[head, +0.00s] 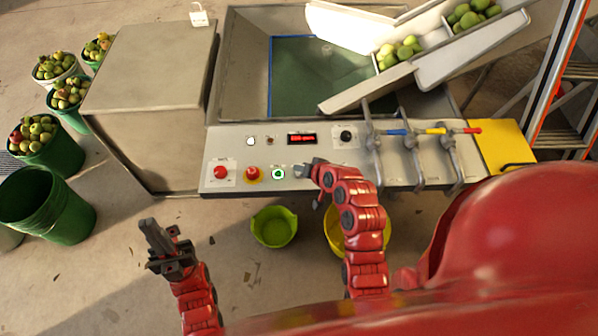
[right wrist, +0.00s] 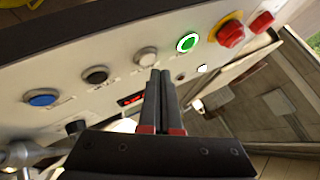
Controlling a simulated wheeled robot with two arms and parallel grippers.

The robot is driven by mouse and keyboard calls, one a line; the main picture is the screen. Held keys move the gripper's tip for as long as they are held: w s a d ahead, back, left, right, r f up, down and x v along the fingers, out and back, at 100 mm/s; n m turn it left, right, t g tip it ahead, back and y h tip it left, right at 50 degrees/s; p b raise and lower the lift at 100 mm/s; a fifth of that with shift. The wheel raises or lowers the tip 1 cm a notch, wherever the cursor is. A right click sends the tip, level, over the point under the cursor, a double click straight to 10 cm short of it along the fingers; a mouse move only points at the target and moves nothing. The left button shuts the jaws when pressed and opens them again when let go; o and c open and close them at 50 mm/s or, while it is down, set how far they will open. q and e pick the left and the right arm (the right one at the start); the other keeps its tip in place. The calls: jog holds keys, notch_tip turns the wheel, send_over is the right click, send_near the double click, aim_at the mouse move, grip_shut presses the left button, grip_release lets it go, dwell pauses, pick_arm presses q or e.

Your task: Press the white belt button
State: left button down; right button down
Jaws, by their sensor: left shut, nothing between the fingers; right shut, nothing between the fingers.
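The control panel (head: 225,150) carries a row of buttons. In the right wrist view, a round white button (right wrist: 145,57) sits between a black button (right wrist: 96,75) and the lit green button (right wrist: 187,43). My left gripper (head: 148,226) is shut and empty, above the floor at left.
A red button (head: 221,172) and a red-on-yellow button (head: 253,174) are left of the green one. A red display (head: 301,139) and black knob (head: 346,136) sit above. Coloured-handled levers (head: 410,142) stand at right. Buckets (head: 274,227) are below the panel.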

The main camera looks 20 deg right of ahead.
jog(key=shift+f, duration=0.1)
jog(key=shift+f+b, duration=0.3)
jog(key=shift+b, duration=0.05)
